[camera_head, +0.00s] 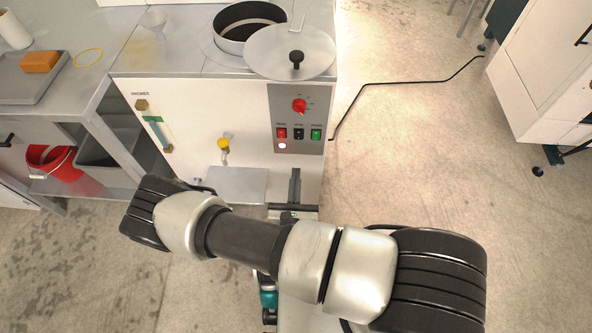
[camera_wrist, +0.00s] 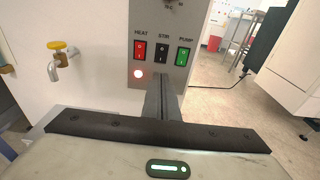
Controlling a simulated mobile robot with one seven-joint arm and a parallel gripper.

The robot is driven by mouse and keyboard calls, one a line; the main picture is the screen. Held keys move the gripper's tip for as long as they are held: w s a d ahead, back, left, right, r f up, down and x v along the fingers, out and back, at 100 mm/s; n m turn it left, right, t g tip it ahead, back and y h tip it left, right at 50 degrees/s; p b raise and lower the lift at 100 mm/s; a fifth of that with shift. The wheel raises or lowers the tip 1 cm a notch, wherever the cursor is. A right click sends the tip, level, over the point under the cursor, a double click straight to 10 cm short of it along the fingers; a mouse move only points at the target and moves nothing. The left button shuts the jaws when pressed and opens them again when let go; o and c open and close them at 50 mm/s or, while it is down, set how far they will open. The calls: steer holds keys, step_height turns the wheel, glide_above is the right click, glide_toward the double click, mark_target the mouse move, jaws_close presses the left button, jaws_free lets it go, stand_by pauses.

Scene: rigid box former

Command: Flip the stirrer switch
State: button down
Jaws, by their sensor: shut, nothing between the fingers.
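The stirrer switch (camera_wrist: 162,53) is a black rocker under the label STIR in the wrist view. It sits between the red HEAT switch (camera_wrist: 139,51) and the green PUMP switch (camera_wrist: 183,56) on a grey panel. In the head view the black switch (camera_head: 299,133) is in the middle of the same row. My gripper (camera_wrist: 160,84) is shut and empty. Its fingers point toward the panel, below the stirrer switch in the picture. In the head view my gripper (camera_head: 295,172) shows in front of the machine, below the panel. I cannot tell the exact gap to the panel.
A red knob (camera_head: 299,106) is above the switches, and a lit round lamp (camera_head: 282,146) is below the red one. A yellow-handled tap (camera_head: 224,144) juts out left of the panel. A black cable (camera_head: 400,83) runs over the floor at right, where there is free room.

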mark_target(298, 139)
steer(key=w, duration=0.4)
steer(key=w+f+b, duration=0.1)
steer(key=w, duration=0.2)
steer(key=w+b, duration=0.1)
steer(key=w, duration=0.3)
steer(key=shift+w+d+f, duration=0.2)
steer(key=shift+w, duration=0.15)
steer(key=shift+w+t+b, duration=0.25)
steer(key=shift+t+b, duration=0.05)
